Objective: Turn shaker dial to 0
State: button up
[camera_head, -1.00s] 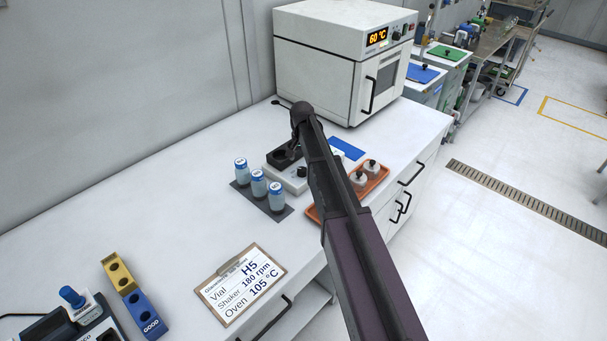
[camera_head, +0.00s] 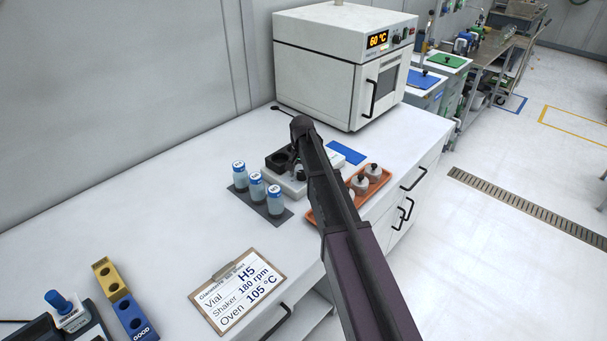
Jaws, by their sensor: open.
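The shaker (camera_head: 284,185), a low pale box with a black holder block (camera_head: 278,160) on top, stands on the white bench in the middle of the head view. Its small dark dial (camera_head: 300,174) is on the near side, partly covered by my gripper and arm. My gripper (camera_head: 298,165) points down from the arm's end, just above or at the dial. It is open; its fingertips are small and dark, and I cannot tell whether they touch the dial. The dial's setting cannot be read.
Blue-capped vials (camera_head: 257,188) stand on a dark mat left of the shaker. An orange tray (camera_head: 378,188) with lidded pots lies to its right. A clipboard (camera_head: 238,290) lies in front. A white oven (camera_head: 345,60) showing 60 °C stands behind.

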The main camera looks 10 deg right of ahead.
jog(key=c, duration=1.2)
jog(key=shift+o, duration=0.2)
jog(key=shift+d, duration=0.35)
jog(key=shift+a, duration=0.3)
